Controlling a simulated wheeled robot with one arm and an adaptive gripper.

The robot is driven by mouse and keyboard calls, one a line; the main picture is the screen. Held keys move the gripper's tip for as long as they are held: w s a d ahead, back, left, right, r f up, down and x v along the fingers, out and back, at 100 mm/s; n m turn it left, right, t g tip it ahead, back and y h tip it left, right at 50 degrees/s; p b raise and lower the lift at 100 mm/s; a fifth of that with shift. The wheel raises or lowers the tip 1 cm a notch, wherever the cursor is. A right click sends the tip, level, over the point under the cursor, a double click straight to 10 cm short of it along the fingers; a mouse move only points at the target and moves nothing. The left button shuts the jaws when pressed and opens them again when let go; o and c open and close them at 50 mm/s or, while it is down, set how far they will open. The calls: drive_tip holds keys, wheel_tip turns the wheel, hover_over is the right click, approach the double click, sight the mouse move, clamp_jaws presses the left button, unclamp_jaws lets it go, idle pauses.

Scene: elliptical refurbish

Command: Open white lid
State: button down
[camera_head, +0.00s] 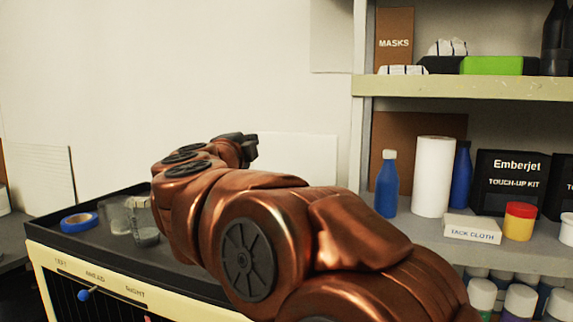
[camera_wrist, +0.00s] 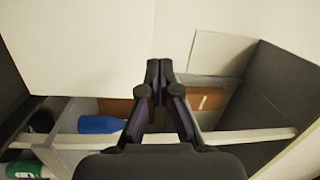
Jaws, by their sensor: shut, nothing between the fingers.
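My gripper (camera_head: 247,148) is at the end of my copper-coloured arm, above the far part of the black-topped cart, in front of the pale wall. In the wrist view its two dark fingers (camera_wrist: 159,68) meet at the tips, shut and empty. A plain white panel (camera_head: 292,150) stands behind the gripper in the head view. A large white flat surface (camera_wrist: 85,45) fills the upper left of the wrist view, beyond the fingertips. I cannot tell whether either is the white lid. My arm hides much of the cart top.
The black cart tray (camera_head: 60,222) holds blue tape (camera_head: 79,222) and clear cups (camera_head: 143,222). Shelves at right hold a blue bottle (camera_head: 387,185), a white roll (camera_head: 433,178), a tack cloth box (camera_head: 471,229) and a red-yellow jar (camera_head: 519,221). Bottles stand below.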

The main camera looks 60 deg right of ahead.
wheel_tip(320, 180, down, 4)
drive_tip(key=s+m+g, duration=0.2)
drive_tip(key=s+m, duration=0.1)
approach(290, 144)
drive_tip(key=x, duration=0.7)
drive_tip(key=shift+d+f, duration=0.1)
drive_tip(key=shift+f, duration=0.3)
drive_tip(key=p, duration=0.1)
drive_tip(key=d+p, duration=0.1)
drive_tip(key=shift+w+r+y+p, duration=0.2)
drive_tip(key=shift+r+y+p, duration=0.1)
drive_tip(key=shift+r+p, duration=0.1)
drive_tip(key=d+p, duration=0.1)
drive_tip(key=p, duration=0.1)
drive_tip(key=d+y+p, duration=0.1)
drive_tip(key=p, duration=0.1)
drive_tip(key=shift+w+d+r+g+p, duration=0.15)
drive_tip(key=shift+w+g+p, duration=0.1)
drive_tip(key=shift+g+p, duration=0.15)
drive_tip(key=d+p, duration=0.1)
drive_tip(key=p, duration=0.1)
drive_tip(key=shift+w+d+y+p, duration=0.1)
drive_tip(key=shift+d+y+p, duration=0.05)
drive_tip(key=shift+y+p, duration=0.15)
drive_tip(key=shift+d+f+p, duration=0.4)
drive_tip(key=shift+d+p, duration=0.05)
drive_tip(key=shift+p, duration=0.2)
